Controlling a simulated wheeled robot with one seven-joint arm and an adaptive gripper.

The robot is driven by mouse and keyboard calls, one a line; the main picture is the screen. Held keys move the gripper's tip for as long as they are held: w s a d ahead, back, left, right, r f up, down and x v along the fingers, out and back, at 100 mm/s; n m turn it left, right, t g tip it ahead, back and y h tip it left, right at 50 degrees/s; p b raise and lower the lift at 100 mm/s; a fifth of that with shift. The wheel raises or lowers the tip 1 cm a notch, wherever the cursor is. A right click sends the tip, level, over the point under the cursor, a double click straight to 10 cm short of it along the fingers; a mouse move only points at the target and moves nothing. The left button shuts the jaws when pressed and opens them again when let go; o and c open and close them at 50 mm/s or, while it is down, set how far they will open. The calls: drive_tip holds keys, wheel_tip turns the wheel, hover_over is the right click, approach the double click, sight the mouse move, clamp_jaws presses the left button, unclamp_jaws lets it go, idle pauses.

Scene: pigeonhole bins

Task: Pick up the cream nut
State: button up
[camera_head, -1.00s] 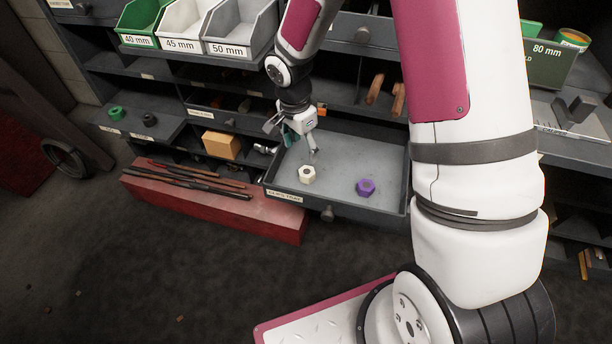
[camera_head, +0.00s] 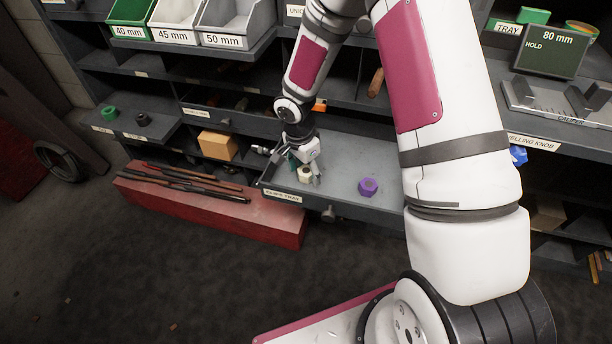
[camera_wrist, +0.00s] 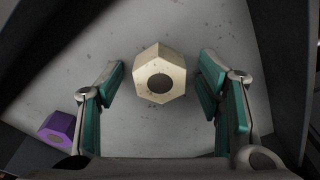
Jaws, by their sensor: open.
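The cream nut (camera_head: 305,174) lies in the open grey drawer tray (camera_head: 345,205), near its left front. In the wrist view the cream nut (camera_wrist: 160,73) is a hexagon with a dark round hole. My gripper (camera_head: 306,178) is down at the nut in the head view. In the wrist view my gripper (camera_wrist: 160,85) is open, with one teal-padded finger on each side of the nut and a gap on both sides. A purple nut (camera_head: 368,187) lies to the right in the same tray; it also shows at the lower left of the wrist view (camera_wrist: 57,128).
The tray's raised walls stand close to my gripper on the left and front. A red box with dark bars (camera_head: 205,205) stands in front at left. A yellow-brown block (camera_head: 217,146) sits on a shelf to the left. Shelves rise behind.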

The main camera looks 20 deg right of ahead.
drive_tip(key=c, duration=1.4)
drive_tip(key=shift+r, duration=0.1)
